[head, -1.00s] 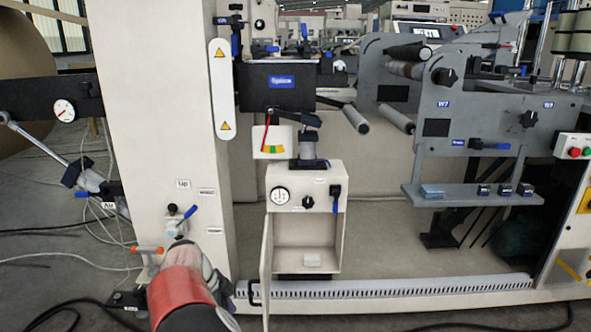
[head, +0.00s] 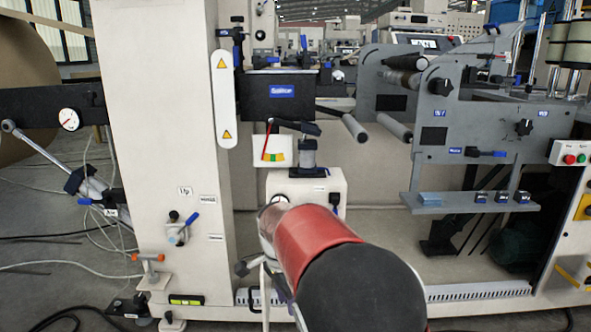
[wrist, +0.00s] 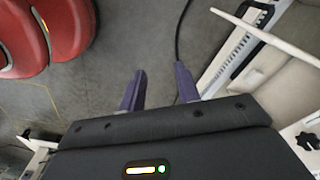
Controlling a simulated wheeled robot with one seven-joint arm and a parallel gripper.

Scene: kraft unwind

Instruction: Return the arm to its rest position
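The fingertips are not clear in the head view. In the wrist view, my gripper (wrist: 160,90) shows two purple fingers standing apart, with nothing between them. It points over bare grey floor beside the machine's foot.
A valve with a blue lever (head: 180,228), an orange-handled clamp (head: 148,258) and a spirit level (head: 186,300) are left of my arm. A thin white panel (wrist: 268,38), a slotted strip (wrist: 235,58) and a dark cable (wrist: 180,30) are near the fingers.

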